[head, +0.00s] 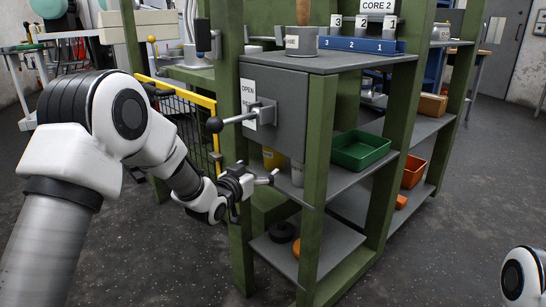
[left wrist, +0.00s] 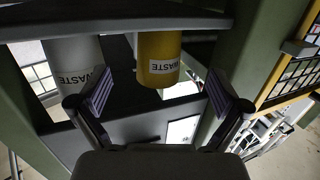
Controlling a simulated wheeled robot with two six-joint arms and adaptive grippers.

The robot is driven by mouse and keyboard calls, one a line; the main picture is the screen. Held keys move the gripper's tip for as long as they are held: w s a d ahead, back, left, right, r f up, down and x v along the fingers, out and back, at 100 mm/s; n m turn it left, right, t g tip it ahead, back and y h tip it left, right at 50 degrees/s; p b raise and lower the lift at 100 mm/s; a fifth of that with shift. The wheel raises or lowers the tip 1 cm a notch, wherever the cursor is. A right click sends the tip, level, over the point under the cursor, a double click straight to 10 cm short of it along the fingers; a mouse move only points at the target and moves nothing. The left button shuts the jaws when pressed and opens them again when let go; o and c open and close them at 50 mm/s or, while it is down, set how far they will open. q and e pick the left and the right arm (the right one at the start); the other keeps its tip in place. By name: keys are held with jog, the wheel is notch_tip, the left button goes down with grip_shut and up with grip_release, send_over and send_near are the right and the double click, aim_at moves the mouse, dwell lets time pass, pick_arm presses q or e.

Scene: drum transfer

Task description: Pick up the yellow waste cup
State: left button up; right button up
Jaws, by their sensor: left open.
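The yellow waste cup (head: 270,158) stands on the shelf under the grey box, partly hidden in the head view. In the left wrist view the yellow cup (left wrist: 158,55) shows its WASTE label near the middle, ahead of the fingers. A white waste cup (head: 297,173) stands beside it; it is at the left in the left wrist view (left wrist: 72,60). My left gripper (head: 258,181) is at the shelf's front, in front of the cups. Its fingers (left wrist: 161,95) are spread wide with nothing between the tips. My right gripper is out of view.
A grey box with a lever handle (head: 235,119) hangs close above the cups. Green posts (head: 318,150) flank the shelf. A green tray (head: 360,150) lies to the right. A lower shelf (head: 325,250) holds dark and orange round items. A yellow-framed rack (head: 212,103) is at the left.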

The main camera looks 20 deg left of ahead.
aim_at(269, 155)
pick_arm(q)
jog(key=shift+w+r+t, duration=0.3)
jog(key=shift+w+r, duration=0.35)
jog(key=shift+r, duration=0.35)
jog(key=w+b, duration=0.1)
jog(key=w, duration=0.1)
jog(key=w+d+b, duration=0.1)
jog(key=w, duration=0.1)
jog(key=w+b, duration=0.2)
jog(key=w, duration=0.1)
jog(key=shift+d+f, duration=0.3)
jog(key=shift+d, duration=0.05)
jog(key=shift+r, duration=0.2)
jog(key=c, duration=1)
